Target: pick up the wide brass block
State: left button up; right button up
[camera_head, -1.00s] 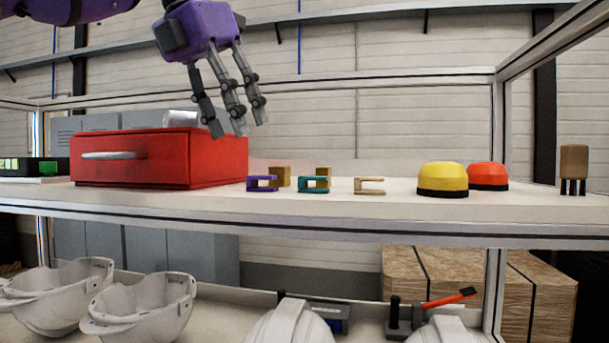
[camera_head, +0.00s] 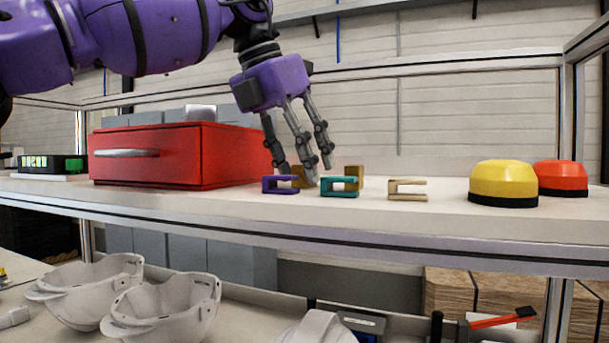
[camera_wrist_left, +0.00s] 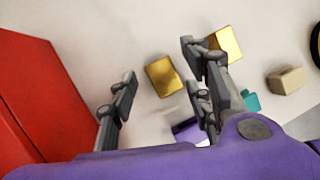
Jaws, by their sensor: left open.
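Two brass blocks stand on the shelf. The wider one (camera_head: 299,172) is behind the purple bracket (camera_head: 280,185), partly hidden by my fingers; the narrower one (camera_head: 354,174) is behind the teal bracket (camera_head: 340,187). My left gripper (camera_head: 304,167) is open, pointing down over the wider block. In the left wrist view the wider block (camera_wrist_left: 163,76) lies between the spread fingers, apart from them, with empty space on both sides. The narrower block (camera_wrist_left: 228,43) is just beyond the right-hand fingers, partly covered by one. My right gripper is not in view.
A red drawer box (camera_head: 190,155) stands close left of the gripper. A tan bracket (camera_head: 407,189), a yellow dome (camera_head: 503,182) and an orange dome (camera_head: 560,177) stand to the right. White helmet shells (camera_head: 165,305) lie on the lower level.

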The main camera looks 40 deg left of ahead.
pick_arm(q)
jog(key=shift+s, duration=0.1)
jog(key=shift+c, duration=0.5)
grip_shut()
